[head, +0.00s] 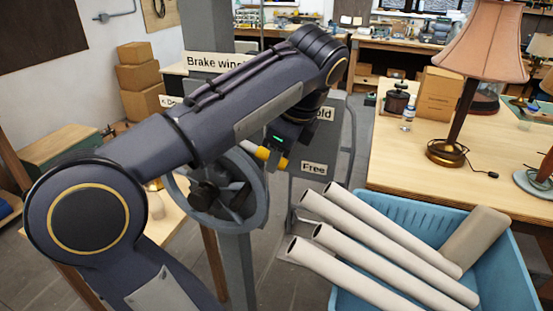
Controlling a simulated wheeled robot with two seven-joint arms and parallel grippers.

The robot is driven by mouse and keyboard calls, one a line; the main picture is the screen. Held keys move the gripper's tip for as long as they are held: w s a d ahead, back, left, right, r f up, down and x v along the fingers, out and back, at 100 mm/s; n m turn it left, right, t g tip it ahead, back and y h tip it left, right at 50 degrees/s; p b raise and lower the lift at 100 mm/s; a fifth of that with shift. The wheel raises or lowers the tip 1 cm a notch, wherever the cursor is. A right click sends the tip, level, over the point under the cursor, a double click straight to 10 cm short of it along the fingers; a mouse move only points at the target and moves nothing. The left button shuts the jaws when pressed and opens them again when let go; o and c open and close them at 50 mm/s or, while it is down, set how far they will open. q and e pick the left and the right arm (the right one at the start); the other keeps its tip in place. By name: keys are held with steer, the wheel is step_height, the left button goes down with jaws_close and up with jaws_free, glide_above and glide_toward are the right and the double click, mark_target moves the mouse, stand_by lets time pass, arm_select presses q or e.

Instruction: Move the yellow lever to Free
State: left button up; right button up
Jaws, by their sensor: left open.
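The yellow lever (262,153) shows as a short yellow grip in front of the winch panel, partly covered by my left gripper. My left gripper (275,161) points down at the lever, with its body right over it. The jaws are open, but the fingers are small and dark, and I cannot tell whether they touch the lever. The "Free" label (313,168) is on the panel to the lower right of the lever. Above it is a label (325,114) reading "old", its left part hidden by my gripper. My right gripper is not in view.
A grey handwheel (255,217) stands just left of and below the lever. A blue crate (510,270) with several long pale tubes sits at the lower right, tubes reaching toward the winch. A bench (400,175) with a lamp (490,45) is at right. A "Brake winc" sign (213,62) is behind my arm.

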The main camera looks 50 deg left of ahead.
arm_select(q)
steer(key=v, duration=0.4)
steer(key=shift+d+r, duration=0.15)
steer(key=shift+r, duration=0.25)
